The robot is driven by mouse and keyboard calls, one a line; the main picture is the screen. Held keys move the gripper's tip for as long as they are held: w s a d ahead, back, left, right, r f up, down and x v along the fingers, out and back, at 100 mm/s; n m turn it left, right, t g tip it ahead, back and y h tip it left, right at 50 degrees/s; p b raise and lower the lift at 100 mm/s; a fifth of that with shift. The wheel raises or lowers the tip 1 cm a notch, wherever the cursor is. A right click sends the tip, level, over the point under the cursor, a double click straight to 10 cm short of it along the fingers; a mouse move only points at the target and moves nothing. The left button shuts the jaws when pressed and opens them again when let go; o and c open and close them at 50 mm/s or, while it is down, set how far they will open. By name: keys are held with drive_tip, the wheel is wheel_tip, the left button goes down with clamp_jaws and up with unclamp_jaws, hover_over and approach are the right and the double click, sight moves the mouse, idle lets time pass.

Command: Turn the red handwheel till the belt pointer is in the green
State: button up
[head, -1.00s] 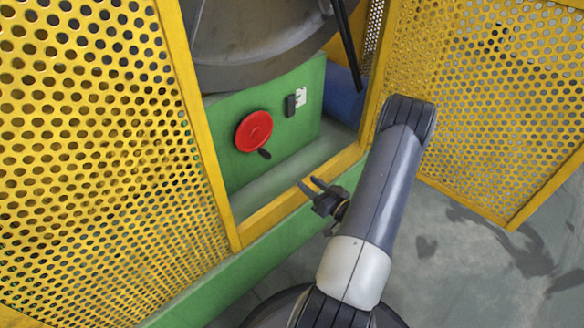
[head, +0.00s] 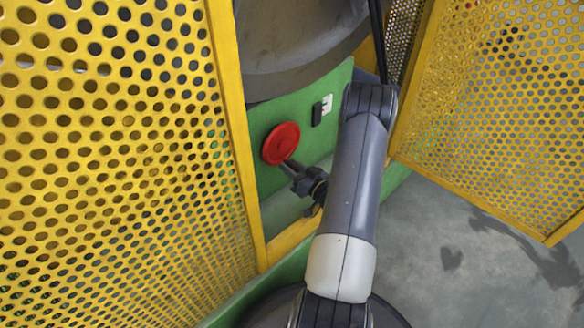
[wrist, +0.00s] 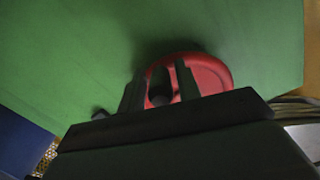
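The red handwheel (head: 282,142) is on the green machine panel, inside the opening between yellow guards. It also shows in the wrist view (wrist: 212,74). My gripper (head: 287,165) reaches the wheel's lower edge in the head view and covers its dark crank handle there. In the wrist view my gripper's two fingers (wrist: 158,88) stand apart, in front of the wheel. The dark end of the crank handle (wrist: 160,92) shows between them; I cannot tell whether they touch it. A small white plate (head: 327,104), perhaps the belt scale, sits right of the wheel; its pointer and green are unreadable.
A perforated yellow guard (head: 120,150) stands close on the left, and another yellow guard panel (head: 490,110) stands open on the right. A black block (head: 316,114) is beside the white plate. A large grey drum (head: 295,45) is above. Grey floor (head: 450,250) is clear at lower right.

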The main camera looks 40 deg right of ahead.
sight(268, 162)
clamp_jaws()
drive_tip(key=shift+a, duration=0.1)
idle(0.4)
drive_tip(key=a+m, duration=0.1)
drive_tip(key=m, duration=0.1)
drive_tip(key=a+m+p, duration=0.1)
drive_tip(key=a+r+m, duration=0.1)
drive_tip(key=m, duration=0.1)
drive_tip(key=shift+s+m+p, duration=0.25)
drive_tip(key=shift+m+p, duration=0.05)
drive_tip(key=shift+p, duration=0.05)
drive_tip(key=m, duration=0.1)
drive_tip(key=a+r+m+p, duration=0.1)
drive_tip(key=m, duration=0.1)
drive_tip(key=shift+s+a+r+m+p, duration=0.1)
drive_tip(key=shift+a+r+m+p, duration=0.05)
drive_tip(key=shift+a+m+p, duration=0.15)
drive_tip(key=shift+s+a+r+m+p, duration=0.1)
drive_tip(key=shift+a+r+m+p, duration=0.2)
drive_tip(key=shift+m, duration=0.5)
drive_tip(key=shift+w+a+r+m+p, duration=0.15)
drive_tip(key=shift+r+m+p, duration=0.25)
drive_tip(key=shift+m, duration=0.4)
drive_tip(key=shift+s+a+r+m+p, duration=0.15)
drive_tip(key=shift+a+r+m+p, duration=0.15)
drive_tip(key=shift+m, duration=0.5)
